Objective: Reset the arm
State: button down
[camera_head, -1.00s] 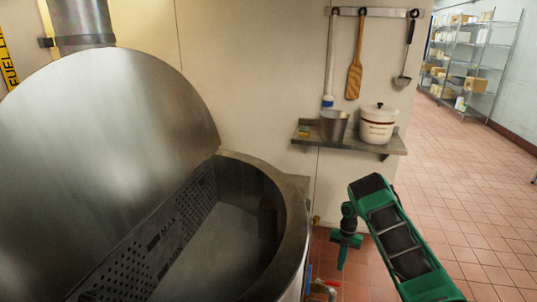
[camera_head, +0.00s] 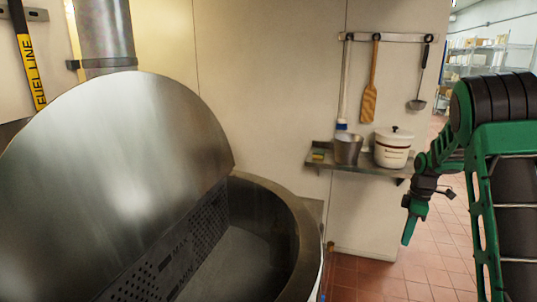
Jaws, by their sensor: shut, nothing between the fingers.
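My green and black arm stands at the right of the head view, bent at a black ribbed joint near the top. My gripper (camera_head: 409,232) hangs from its end and points down, shut and empty. It is in front of the wall shelf's right end in the picture and to the right of the kettle, touching nothing that I can see.
A large steel kettle (camera_head: 300,235) with its round lid (camera_head: 125,170) raised fills the left. A wall shelf (camera_head: 340,166) holds a metal bucket (camera_head: 348,149) and a white lidded pot (camera_head: 393,149). Utensils hang above from a rack (camera_head: 390,38). Tiled floor (camera_head: 375,277) is open below.

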jog(key=s+r+m, duration=0.5)
jog(key=s+r, duration=0.1)
jog(key=s, duration=0.3)
jog(key=s+r+m, duration=0.4)
jog(key=s+r, duration=0.2)
jog(key=s, duration=0.3)
jog(key=s+a+m, duration=0.2)
jog(key=s+m, duration=0.3)
jog(key=s, duration=0.6)
jog(key=s+a+m, duration=0.2)
jog(key=s+m, duration=0.3)
jog(key=s, duration=0.6)
jog(key=shift+s+a+t+h, duration=0.3)
jog(key=shift+s+h, duration=0.05)
jog(key=shift+h, duration=0.05)
jog(key=shift+w+f, duration=0.3)
jog(key=shift+w, duration=0.35)
